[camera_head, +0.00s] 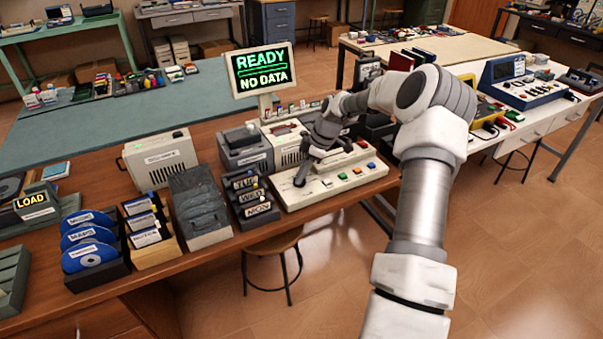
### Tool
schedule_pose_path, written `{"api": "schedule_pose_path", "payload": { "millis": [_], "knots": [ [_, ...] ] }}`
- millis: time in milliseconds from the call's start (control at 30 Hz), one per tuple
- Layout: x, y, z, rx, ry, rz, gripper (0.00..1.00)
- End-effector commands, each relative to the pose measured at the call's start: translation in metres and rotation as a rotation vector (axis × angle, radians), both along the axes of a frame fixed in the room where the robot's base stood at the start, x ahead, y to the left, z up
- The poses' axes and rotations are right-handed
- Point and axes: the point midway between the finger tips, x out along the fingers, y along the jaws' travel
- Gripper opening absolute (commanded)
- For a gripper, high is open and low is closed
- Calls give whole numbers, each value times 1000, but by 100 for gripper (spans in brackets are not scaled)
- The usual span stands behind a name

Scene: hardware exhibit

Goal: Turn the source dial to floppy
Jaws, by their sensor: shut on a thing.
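The cream console (338,188) stands at the front edge of the wooden bench, with several coloured buttons (357,171) along its sloped front. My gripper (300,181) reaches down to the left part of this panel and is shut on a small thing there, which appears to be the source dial. The fingers hide the dial, so its pointer and the position labels cannot be read.
Left of the console stand a dark rack of labelled cartridges (270,221), a grey box (203,230), a crate of floppy disks (165,252) and a rack of blue discs (97,277). A stool (272,248) stands below the bench. Floor to the right is clear.

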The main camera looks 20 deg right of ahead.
Motion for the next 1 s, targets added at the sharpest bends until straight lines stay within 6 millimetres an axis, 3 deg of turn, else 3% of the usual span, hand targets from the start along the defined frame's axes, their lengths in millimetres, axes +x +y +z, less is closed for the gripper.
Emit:
{"api": "schedule_pose_path", "payload": {
  "millis": [367, 400, 567, 867, 1000],
  "knots": [
    [0, -1, 0, -2, 1, 3, 0],
    [0, -1, 0, -2, 1, 3, 22],
    [0, -1, 0, -1, 0, 3, 49],
    [0, -1, 1, -1, 0, 3, 49],
    [-2, -5, 13, -3, -1, 1, 49]
  ]
}}
